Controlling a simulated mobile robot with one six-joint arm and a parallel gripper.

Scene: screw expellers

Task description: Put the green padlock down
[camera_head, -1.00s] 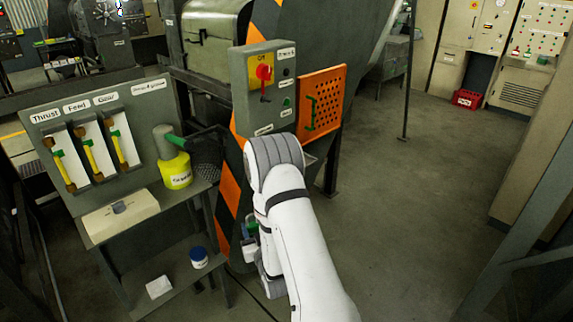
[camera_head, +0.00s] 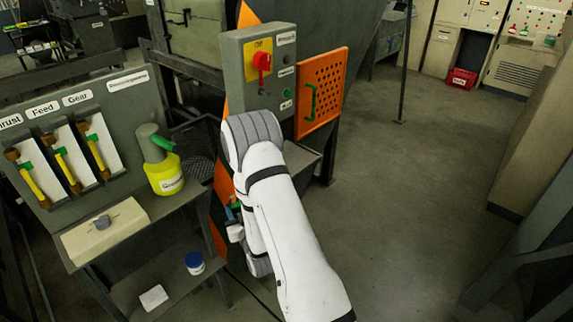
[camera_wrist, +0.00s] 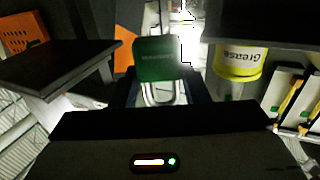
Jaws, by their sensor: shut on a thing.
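The green padlock (camera_wrist: 157,60) is in the wrist view, its green body facing the camera and its pale metal shackle (camera_wrist: 160,93) toward my gripper. My gripper (camera_wrist: 160,98) is shut on the padlock at the shackle end. A bright floor area lies beyond the padlock, and no surface visibly touches it. In the head view, my gripper (camera_head: 236,208) is mostly hidden behind my white arm, beside the shelf stand; only small coloured bits show there.
The shelf stand holds a beige box (camera_head: 105,232) and a yellow grease bottle (camera_head: 165,176). A blue-lidded jar (camera_head: 194,262) and a white block (camera_head: 153,297) sit on its lower shelf (camera_head: 178,284). A grey switch box (camera_head: 246,90) and orange perforated panel (camera_head: 323,92) stand behind my arm.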

